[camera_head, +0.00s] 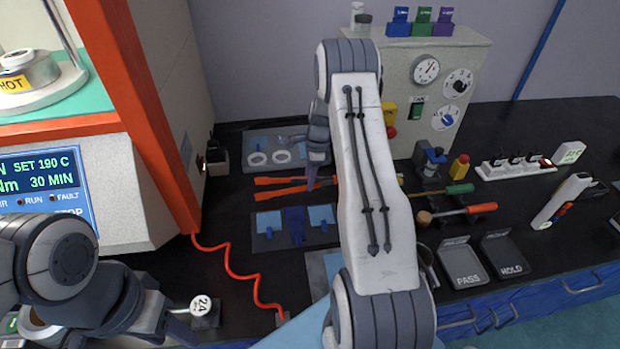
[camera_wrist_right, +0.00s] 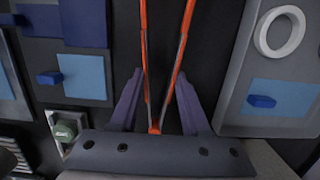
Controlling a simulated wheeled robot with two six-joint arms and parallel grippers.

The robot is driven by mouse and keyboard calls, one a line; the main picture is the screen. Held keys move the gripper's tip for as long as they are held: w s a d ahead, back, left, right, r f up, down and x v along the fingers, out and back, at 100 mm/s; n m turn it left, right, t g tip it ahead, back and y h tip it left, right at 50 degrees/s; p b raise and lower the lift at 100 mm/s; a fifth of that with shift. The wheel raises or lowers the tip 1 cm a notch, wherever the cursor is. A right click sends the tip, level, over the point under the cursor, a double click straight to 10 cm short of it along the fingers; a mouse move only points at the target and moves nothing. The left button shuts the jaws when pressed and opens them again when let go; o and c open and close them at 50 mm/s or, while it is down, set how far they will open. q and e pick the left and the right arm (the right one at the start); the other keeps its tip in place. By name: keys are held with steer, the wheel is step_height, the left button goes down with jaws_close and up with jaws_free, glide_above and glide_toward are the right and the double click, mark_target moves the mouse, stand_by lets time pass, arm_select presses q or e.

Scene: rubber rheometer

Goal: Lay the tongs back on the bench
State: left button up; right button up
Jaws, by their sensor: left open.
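The orange-red tongs (camera_head: 280,191) lie on the black bench (camera_head: 215,222), between a grey tray and a row of blue pads, with their two arms spread apart. My right gripper (camera_head: 313,181) is low at the joined end of the tongs, partly hidden by my own arm. In the right wrist view its fingers stand apart on both sides of the tongs (camera_wrist_right: 181,62), with gaps between, so it is open. My left gripper (camera_head: 180,317) is open at the lower left, close to a white round piece marked 24 (camera_head: 202,305).
The grey tray (camera_head: 250,142) with white rings lies behind the tongs. A dark panel with blue pads (camera_head: 268,224) lies in front. PASS (camera_head: 463,268) and HOLD (camera_head: 507,262) trays are at the right. A red coiled cord (camera_head: 229,268) crosses the bench beside the rheometer.

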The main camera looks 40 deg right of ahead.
steer(key=shift+f, duration=0.55)
steer(key=o, duration=0.6)
steer(key=shift+c, duration=0.2)
steer(key=shift+r, duration=0.15)
